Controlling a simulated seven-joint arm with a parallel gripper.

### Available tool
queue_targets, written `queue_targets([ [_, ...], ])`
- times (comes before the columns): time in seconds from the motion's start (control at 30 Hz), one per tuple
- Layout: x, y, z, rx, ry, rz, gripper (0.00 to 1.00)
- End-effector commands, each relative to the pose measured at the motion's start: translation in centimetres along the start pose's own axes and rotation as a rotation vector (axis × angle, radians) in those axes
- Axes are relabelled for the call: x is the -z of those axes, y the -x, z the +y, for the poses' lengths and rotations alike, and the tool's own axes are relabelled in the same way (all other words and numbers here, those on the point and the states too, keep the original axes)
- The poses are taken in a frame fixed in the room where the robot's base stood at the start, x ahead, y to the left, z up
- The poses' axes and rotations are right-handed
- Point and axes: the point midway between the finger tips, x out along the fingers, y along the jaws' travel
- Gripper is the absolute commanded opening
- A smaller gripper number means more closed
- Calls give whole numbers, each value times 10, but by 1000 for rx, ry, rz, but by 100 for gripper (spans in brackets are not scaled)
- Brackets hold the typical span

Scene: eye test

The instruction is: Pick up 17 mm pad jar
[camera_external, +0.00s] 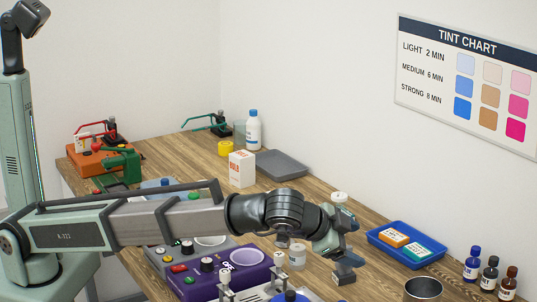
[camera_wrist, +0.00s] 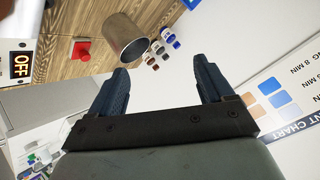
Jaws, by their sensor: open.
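A small clear jar with a pale label (camera_external: 297,257) stands on the wooden table, just left of my gripper in the external view. Its print is too small to read, so I cannot tell if it is the 17 mm pad jar. A white round lid or cap (camera_external: 339,197) shows behind my wrist; what is under it is mostly hidden. My gripper (camera_external: 344,272) points down over the table, right of the clear jar and apart from it. In the wrist view my gripper (camera_wrist: 165,76) has its two fingers wide apart with nothing between them. I cannot make out the jar there.
A blue tray (camera_external: 378,236) holds two small boxes. A metal cup (camera_external: 423,288) and small bottles (camera_external: 490,273) stand at right. A purple device (camera_external: 213,282) lies below my arm. A white box (camera_external: 242,169) and grey tray (camera_external: 282,164) stand farther back. A red button (camera_wrist: 82,50) shows too.

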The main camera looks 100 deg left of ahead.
Motion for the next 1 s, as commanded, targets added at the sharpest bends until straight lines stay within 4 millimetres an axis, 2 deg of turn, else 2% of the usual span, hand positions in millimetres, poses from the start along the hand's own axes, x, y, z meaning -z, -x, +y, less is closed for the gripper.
queue_targets([
  [0.03, -10, -13, -21, 4, 55, -42, 81],
  [0.2, -43, -48, -81, 13, 243, -177, 81],
  [0.5, -109, -91, -180, 41, 572, -405, 81],
  [0.73, -163, -109, -250, 70, 824, -569, 81],
  [1.0, -227, -113, -324, 112, 1109, -753, 81],
])
